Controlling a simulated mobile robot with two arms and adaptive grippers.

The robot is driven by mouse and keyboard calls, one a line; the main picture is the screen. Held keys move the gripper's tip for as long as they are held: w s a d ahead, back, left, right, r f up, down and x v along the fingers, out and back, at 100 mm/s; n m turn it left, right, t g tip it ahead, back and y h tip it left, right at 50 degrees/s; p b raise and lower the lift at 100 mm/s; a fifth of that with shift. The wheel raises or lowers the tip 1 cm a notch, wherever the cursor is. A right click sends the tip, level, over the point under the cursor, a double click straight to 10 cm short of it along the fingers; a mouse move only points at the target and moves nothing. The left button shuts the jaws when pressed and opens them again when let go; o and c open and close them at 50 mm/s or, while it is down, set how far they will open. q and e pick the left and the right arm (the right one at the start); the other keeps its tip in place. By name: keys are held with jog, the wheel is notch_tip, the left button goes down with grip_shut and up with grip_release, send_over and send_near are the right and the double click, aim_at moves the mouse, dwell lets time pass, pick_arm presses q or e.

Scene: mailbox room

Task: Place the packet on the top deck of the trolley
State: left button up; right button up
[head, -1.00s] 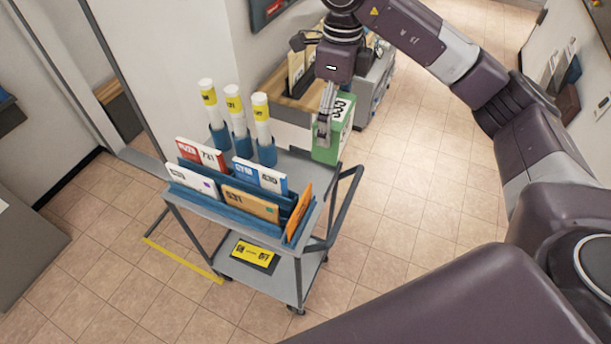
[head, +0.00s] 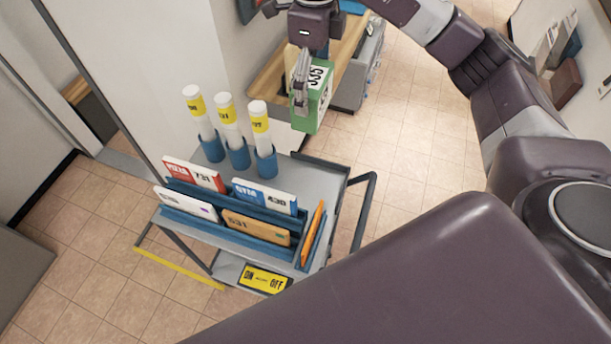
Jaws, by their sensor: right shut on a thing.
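The packet (head: 319,100) is a green box with a white label reading 335. My right gripper (head: 300,105) is shut on it from above, with its fingers at the packet's left side. The packet hangs upright, and in the head view it shows just past the far right edge of the trolley's top deck (head: 314,177). I see a gap between its bottom and the deck's edge in the picture; its exact height is hard to tell. My left gripper is not in view.
The trolley's deck carries blue racks with several envelopes (head: 257,229) and white tubes in blue holders (head: 228,122). The deck's far right part is bare. A dark handle (head: 366,212) sticks out on the right. A wooden-topped counter (head: 270,82) stands behind. The right-hand floor is open.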

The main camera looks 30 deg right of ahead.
jog(key=f+b, duration=0.1)
jog(key=s+f+b, duration=0.1)
jog(key=f+b, duration=0.2)
jog(key=shift+s+f+b, duration=0.35)
jog(key=shift+f+b, duration=0.05)
jog(key=b, duration=0.4)
send_over(312, 179)
jog(key=s+a, duration=0.1)
jog(key=s, duration=0.1)
notch_tip(312, 179, down, 4)
notch_tip(312, 179, down, 20)
jog(key=shift+a+r+p, duration=0.1)
jog(key=shift+p, duration=1.05)
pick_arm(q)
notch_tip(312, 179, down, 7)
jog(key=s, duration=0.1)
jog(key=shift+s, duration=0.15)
pick_arm(e)
jog(key=shift+w, duration=0.1)
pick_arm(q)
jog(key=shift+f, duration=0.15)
pick_arm(e)
jog(key=shift+f, duration=0.25)
jog(key=o, duration=1.2)
jog(key=shift+o, duration=0.2)
